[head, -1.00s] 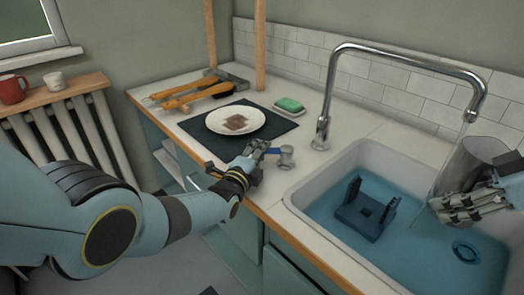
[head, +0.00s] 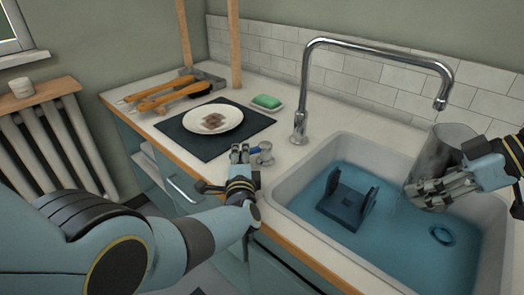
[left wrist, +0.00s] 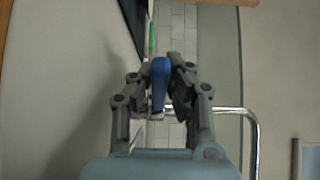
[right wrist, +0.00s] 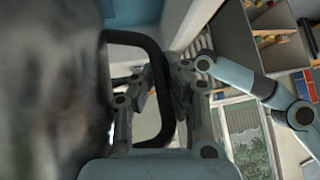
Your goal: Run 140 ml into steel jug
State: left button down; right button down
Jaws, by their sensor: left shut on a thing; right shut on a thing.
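The steel jug (head: 443,150) is tilted a little under the spout of the chrome tap (head: 310,85), above the basin. My right gripper (head: 445,188) is shut on the jug; in the right wrist view the jug's dark handle (right wrist: 125,38) passes between the fingers. The jug's inside and level are hidden. A faint thin stream seems to hang below the spout. The lever (left wrist: 160,75) also shows between the fingers in the left wrist view.
The white sink (head: 288,187) holds blue water, a dark blue bracket (head: 345,205) and a blue ring (head: 442,235). A plate (head: 212,120) on a dark mat, a green sponge (head: 266,101) and orange-handled tools (head: 165,98) lie on the counter.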

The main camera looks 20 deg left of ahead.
pick_arm(q)
jog(key=shift+s+f, duration=0.15)
jog(key=c, duration=1.3)
grip_release()
jog(key=shift+d, duration=0.1)
jog(key=shift+v, duration=3.65)
